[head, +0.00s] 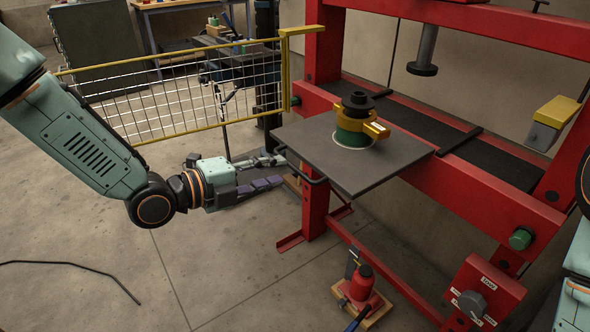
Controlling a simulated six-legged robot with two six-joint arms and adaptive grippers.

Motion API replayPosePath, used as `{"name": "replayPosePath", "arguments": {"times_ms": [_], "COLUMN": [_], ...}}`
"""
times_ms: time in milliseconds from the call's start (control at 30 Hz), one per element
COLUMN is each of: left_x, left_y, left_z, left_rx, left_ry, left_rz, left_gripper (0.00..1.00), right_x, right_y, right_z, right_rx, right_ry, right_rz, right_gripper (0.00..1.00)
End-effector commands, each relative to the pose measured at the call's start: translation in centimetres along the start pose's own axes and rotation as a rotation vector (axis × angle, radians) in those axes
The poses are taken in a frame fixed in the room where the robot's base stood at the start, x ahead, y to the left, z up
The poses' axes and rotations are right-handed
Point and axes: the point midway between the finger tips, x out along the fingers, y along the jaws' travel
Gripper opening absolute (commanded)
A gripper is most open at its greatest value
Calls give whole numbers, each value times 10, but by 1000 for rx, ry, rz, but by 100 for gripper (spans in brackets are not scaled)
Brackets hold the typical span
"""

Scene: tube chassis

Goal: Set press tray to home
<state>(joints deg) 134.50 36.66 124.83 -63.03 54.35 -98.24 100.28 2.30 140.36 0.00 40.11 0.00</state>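The press tray (395,178) is a flat dark grey plate that sticks out from the front of the red press frame (470,195). On the tray stands a yellow collar (352,133) with a green base and a black top, on a pale ring. My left gripper (283,171) is just left of the handle, its two fingers apart and pointing at it. Nothing shows between the fingers; I cannot tell whether they touch the handle. My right gripper is out of view.
The press ram (424,58) hangs above and right of the tray. A yellow mesh guard (180,100) stands behind my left arm. A red jack (363,285) on a wooden board and a red dial box (482,292) are low in front. Floor at left is mostly clear.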

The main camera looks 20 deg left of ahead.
Motion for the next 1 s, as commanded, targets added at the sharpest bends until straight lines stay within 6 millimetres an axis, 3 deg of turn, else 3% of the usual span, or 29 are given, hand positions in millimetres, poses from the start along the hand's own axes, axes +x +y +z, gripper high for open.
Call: {"name": "replayPosePath", "arguments": {"times_ms": [500,1000], "left_x": [52,60], "left_y": [1,-1], "left_z": [1,1], "left_rx": [4,0], "left_ry": [4,3], "left_rz": [1,-1], "left_gripper": [30,30], "right_x": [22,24], "right_y": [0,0], "right_z": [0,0], "right_rx": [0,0], "right_ry": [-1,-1], "right_rz": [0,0], "right_gripper": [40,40]}}
